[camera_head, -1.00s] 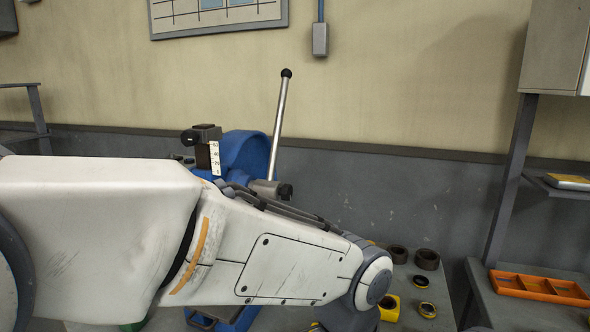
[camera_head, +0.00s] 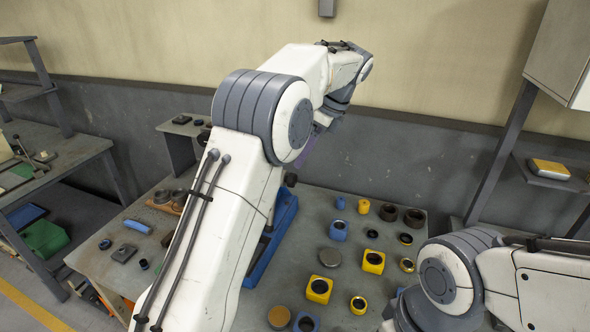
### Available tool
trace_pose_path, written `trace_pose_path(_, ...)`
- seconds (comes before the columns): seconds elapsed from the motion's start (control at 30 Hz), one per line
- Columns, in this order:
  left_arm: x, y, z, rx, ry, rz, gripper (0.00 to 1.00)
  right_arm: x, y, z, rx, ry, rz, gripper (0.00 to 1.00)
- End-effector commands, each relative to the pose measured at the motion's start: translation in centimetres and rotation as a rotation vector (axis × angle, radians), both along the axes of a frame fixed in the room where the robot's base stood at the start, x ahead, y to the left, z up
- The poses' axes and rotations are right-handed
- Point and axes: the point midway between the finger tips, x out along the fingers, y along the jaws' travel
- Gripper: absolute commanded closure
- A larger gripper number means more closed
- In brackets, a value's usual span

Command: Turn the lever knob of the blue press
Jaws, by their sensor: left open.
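The blue press is mostly hidden behind my left arm; its blue base (camera_head: 272,242) shows to the right of that arm, on the work table. A small black knob (camera_head: 291,180) shows just above the base; I cannot tell whether it is the lever's knob or the hub end. The lever rod is hidden. My left gripper (camera_head: 322,121) is at the far end of my left arm, above the press area and in front of the wall. It is open, its fingers partly hidden by the arm. My right arm comes in at the lower right, its gripper out of view.
Yellow, blue and dark blocks and rings, such as a yellow block (camera_head: 319,289), cover the table (camera_head: 230,307) right of the press. A grey round disc (camera_head: 330,257) lies among them. A side bench (camera_head: 75,160) stands left, and a shelf with a yellow box (camera_head: 550,169) right.

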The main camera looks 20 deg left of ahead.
Motion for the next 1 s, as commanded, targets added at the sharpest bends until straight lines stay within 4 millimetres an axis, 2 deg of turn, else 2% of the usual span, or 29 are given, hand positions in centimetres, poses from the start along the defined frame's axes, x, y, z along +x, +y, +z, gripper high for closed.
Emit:
trace_pose_path(0.2, -0.1, 1.7, -3.8, 0.000, 0.004, 0.002, 0.24, 0.0, 0.0, 1.0, 0.000, 0.000, -0.001, 0.29)
trace_pose_path(0.4, 0.0, 2.7, -6.5, -0.001, 0.002, 0.002, 0.24, 0.0, 0.0, 1.8, 0.000, 0.000, -0.002, 0.29)
trace_pose_path(0.6, 0.0, 3.1, -7.6, -0.002, -0.001, 0.001, 0.24, 0.0, 0.0, 2.0, 0.000, 0.000, -0.002, 0.29)
trace_pose_path(0.83, 0.0, 3.1, -7.7, -0.002, -0.003, 0.001, 0.24, 0.0, 0.0, 1.9, 0.000, 0.000, -0.002, 0.29)
trace_pose_path(0.87, 0.0, 3.1, -7.7, -0.002, -0.003, 0.001, 0.32, 0.0, 0.0, 1.9, 0.000, 0.000, -0.002, 0.29)
trace_pose_path(1.0, 0.0, 3.1, -7.7, -0.002, -0.003, 0.001, 0.85, 0.0, 0.0, 1.9, 0.000, 0.000, -0.002, 0.29)
